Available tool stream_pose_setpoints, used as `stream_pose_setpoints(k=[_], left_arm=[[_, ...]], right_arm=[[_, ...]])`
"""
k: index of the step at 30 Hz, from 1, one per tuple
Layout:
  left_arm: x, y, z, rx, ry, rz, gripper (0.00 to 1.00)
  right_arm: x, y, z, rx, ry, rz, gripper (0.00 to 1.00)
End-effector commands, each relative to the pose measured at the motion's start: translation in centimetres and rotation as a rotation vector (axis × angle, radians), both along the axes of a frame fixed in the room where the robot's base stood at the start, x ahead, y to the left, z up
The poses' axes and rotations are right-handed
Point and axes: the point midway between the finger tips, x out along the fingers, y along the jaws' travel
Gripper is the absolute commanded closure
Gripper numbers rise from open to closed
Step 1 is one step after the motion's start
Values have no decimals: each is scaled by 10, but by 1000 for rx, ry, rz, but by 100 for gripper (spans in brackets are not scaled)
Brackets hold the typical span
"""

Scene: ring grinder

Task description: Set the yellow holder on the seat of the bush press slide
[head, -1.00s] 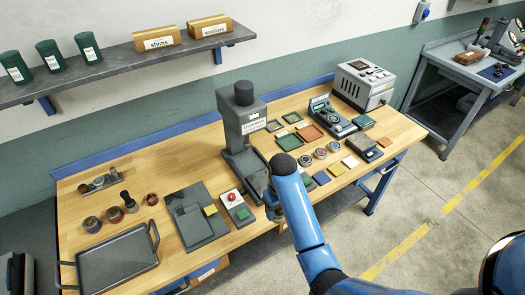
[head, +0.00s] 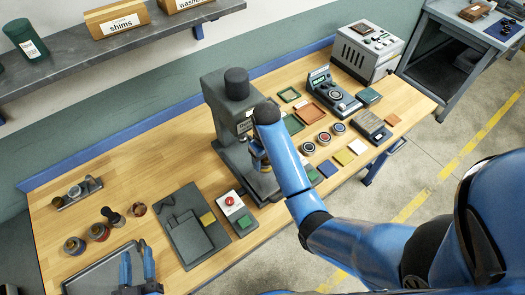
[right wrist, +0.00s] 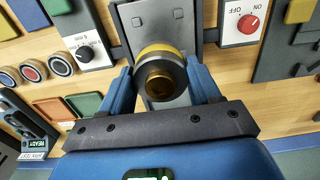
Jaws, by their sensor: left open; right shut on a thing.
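My right gripper (head: 260,166) is shut on the yellow holder (right wrist: 160,49), a round piece with a yellow rim, a dark ring and a brass-coloured centre. Its fingers (right wrist: 158,85) grip it from both sides in the right wrist view. The holder is over the grey slide of the bush press (right wrist: 150,13), in front of the dark press (head: 222,98). My arm partly hides it in the head view, and the seat is hidden. I cannot tell whether the holder touches the slide. My left gripper (head: 138,268) is open and empty by the dark tray (head: 95,278).
A box with a red button (head: 232,203) and a grey fixture plate (head: 190,235) lie left of the slide. Several round pieces (head: 316,142) and coloured pads (head: 345,157) lie to the right. A shelf (head: 110,60) runs above the bench. Bare wood lies left of the press.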

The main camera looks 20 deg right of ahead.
Motion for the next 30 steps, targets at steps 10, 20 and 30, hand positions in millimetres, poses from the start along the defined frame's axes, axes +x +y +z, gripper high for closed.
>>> stream_pose_setpoints(k=[10, 20, 30], left_arm=[[0, 0, 0, 0, 1, 0, 57], [0, 0, 0, 0, 0, 0, 57], [0, 0, -9, 0, 1, 0, 57]], right_arm=[[0, 0, -15, 0, -1, 0, 99], [0, 0, -37, 0, 0, 0, 99], [0, 0, -61, 1, -2, 0, 99]])
